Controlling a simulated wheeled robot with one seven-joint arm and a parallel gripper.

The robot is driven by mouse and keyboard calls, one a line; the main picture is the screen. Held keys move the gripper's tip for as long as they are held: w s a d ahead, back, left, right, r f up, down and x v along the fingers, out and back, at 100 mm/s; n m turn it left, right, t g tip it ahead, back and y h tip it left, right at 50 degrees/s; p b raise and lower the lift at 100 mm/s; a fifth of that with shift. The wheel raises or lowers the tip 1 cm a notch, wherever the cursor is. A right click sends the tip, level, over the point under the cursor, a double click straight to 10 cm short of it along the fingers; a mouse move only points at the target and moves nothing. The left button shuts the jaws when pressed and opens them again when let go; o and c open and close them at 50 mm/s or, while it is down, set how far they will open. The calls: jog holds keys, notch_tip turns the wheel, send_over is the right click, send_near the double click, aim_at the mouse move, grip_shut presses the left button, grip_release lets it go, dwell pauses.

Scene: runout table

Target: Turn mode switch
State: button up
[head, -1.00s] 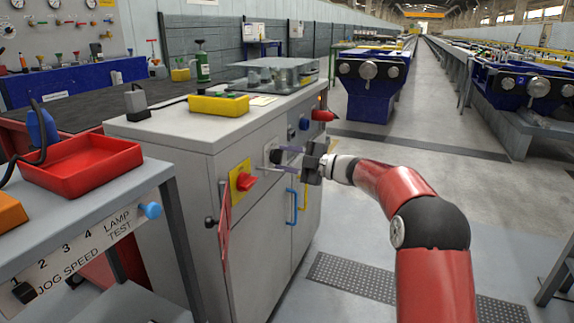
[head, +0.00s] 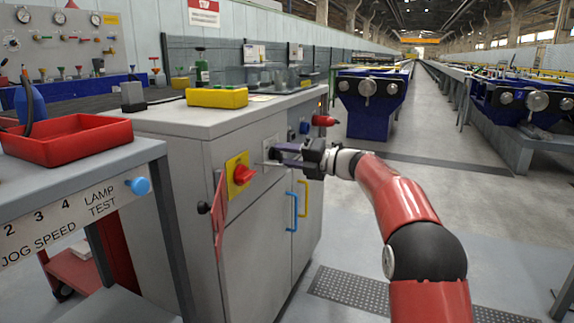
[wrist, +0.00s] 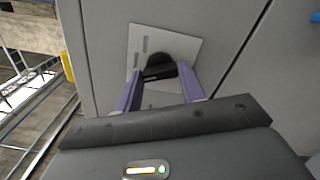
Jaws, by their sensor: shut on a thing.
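The mode switch (wrist: 160,66) is a black rotary knob on a pale square plate (wrist: 188,50) on the grey cabinet front. In the wrist view its knob lies between the two purple fingers of my gripper (wrist: 161,82), which are shut on it. In the head view my gripper (head: 287,153) reaches the cabinet front from the right, and the plate (head: 268,147) shows only in part. The fingers and the gripper body hide most of the knob there. I cannot read the plate's marks.
A red knob on a yellow plate (head: 238,174) sits left of my gripper. Blue (head: 292,211) and yellow (head: 302,198) handles are below it. A red knob (head: 324,120) juts out at the upper right. A red tray (head: 66,139) stands at left. The floor to the right is open.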

jog(key=n+b, duration=0.2)
jog(key=n, duration=0.1)
jog(key=shift+f+n, duration=0.2)
jog(key=shift+n, duration=0.1)
dwell(0.3)
jog(key=o, duration=1)
jog(key=shift+r, duration=0.15)
jog(key=shift+d, duration=0.1)
jog(key=v, duration=0.7)
jog(key=shift+s+d, duration=0.1)
jog(key=shift+d, duration=0.2)
